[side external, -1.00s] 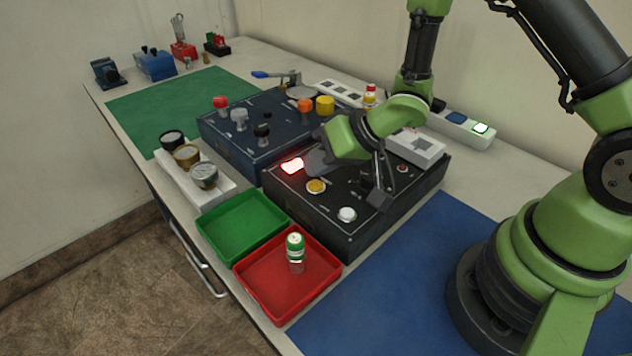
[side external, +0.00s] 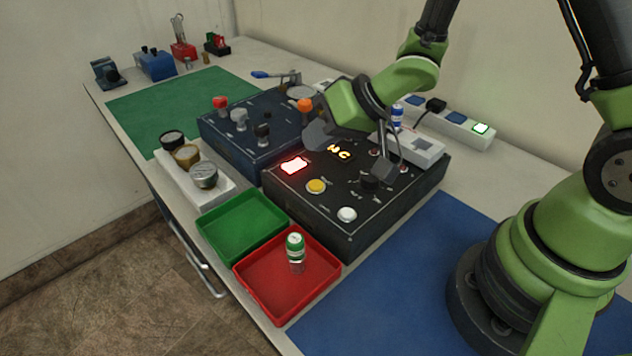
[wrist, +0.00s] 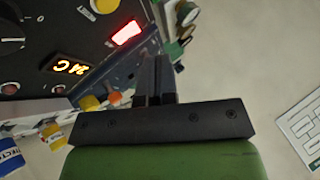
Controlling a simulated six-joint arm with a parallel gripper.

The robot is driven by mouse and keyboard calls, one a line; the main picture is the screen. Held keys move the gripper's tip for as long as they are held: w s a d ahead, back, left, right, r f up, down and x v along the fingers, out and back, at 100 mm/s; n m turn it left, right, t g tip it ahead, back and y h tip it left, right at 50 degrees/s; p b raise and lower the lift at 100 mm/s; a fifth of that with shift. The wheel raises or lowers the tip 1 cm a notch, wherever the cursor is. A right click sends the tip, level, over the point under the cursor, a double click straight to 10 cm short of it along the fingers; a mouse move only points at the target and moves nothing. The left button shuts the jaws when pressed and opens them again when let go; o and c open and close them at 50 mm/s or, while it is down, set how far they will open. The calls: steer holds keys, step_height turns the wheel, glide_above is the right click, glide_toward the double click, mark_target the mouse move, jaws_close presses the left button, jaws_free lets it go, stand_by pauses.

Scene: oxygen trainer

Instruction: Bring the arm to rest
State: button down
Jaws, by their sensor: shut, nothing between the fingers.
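My gripper (side external: 384,148) is shut and empty, raised over the back part of the black control panel (side external: 335,215). In the wrist view the two fingers (wrist: 153,75) lie together with nothing between them. The panel carries a lit red switch (side external: 294,165), an amber display (side external: 339,152), a yellow button (side external: 316,186), a white button (side external: 347,214) and a dark knob (side external: 370,181). The red switch also glows in the wrist view (wrist: 127,32). My wrist hides part of the blue panel behind.
A green-capped vial (side external: 295,250) stands in the red tray (side external: 270,300), beside the empty green tray (side external: 240,228). The blue panel (side external: 225,142) has several knobs. Gauges (side external: 203,176) sit at left. A power strip (side external: 455,122) lies behind. The blue mat (side external: 400,290) is clear.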

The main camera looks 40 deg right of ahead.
steer(key=s+d+r+m+t+h, duration=0.1)
steer(key=s+d+r+h, duration=0.15)
steer(key=r, duration=0.35)
steer(key=s+d+r+m+h, duration=0.1)
steer(key=s+d+r+h, duration=0.1)
steer(key=d+r+h, duration=0.3)
steer(key=s+a+r+y, duration=0.2)
steer(key=s+r, duration=0.1)
steer(key=s, duration=0.4)
steer(key=s+a+r+g+y, duration=0.1)
steer(key=s+r+y, duration=0.1)
steer(key=s, duration=0.5)
steer(key=shift+a+r, duration=0.4)
steer(key=shift+r, duration=0.4)
